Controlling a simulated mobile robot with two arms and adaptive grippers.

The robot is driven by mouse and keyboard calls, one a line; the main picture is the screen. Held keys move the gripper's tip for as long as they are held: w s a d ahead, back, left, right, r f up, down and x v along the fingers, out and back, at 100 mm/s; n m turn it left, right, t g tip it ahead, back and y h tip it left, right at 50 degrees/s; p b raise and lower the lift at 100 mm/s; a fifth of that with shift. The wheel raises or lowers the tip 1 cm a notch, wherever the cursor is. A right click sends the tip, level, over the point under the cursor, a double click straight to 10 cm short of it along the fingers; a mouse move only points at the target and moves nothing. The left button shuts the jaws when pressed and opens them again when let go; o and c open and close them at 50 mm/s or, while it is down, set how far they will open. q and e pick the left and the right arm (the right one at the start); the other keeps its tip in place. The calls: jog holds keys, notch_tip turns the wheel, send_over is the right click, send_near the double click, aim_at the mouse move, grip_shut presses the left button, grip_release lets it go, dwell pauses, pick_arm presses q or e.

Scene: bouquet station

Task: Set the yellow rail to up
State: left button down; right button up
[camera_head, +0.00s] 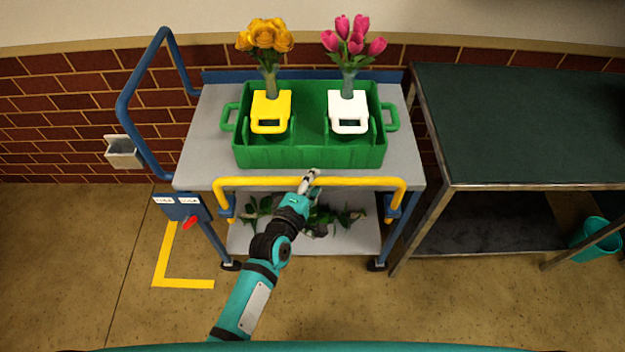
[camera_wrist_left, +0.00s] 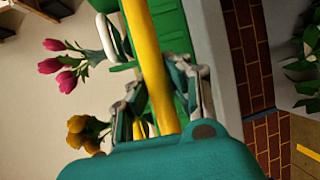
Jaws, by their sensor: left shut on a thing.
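The yellow rail (camera_head: 257,181) is a bent bar along the front of the grey cart, with its crossbar level with the cart's top edge and its ends at blue brackets on the front legs. My left gripper (camera_head: 311,178) is shut on the crossbar near its middle. In the left wrist view the yellow rail (camera_wrist_left: 148,60) runs between the two fingers of the left gripper (camera_wrist_left: 160,100). My right gripper is in neither view.
A green crate (camera_head: 310,158) on the cart holds a yellow holder (camera_head: 271,108) and a white holder (camera_head: 348,108) with flowers. Leafy stems (camera_head: 335,217) lie on the lower shelf. A dark green table (camera_head: 520,120) stands at the right. A red lever (camera_head: 189,223) is at the left.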

pick_arm(q)
notch_tip(320, 180, up, 5)
jog(key=shift+w+f+p, duration=0.1)
jog(key=shift+w+p, duration=0.05)
jog(key=shift+p, duration=1.1)
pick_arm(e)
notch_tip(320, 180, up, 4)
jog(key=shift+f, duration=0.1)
pick_arm(q)
jog(key=c, duration=1.7)
grip_release()
jog(key=o, duration=0.5)
jog(key=shift+o, duration=0.2)
jog(key=shift+f, duration=0.15)
jog(key=shift+s, duration=0.2)
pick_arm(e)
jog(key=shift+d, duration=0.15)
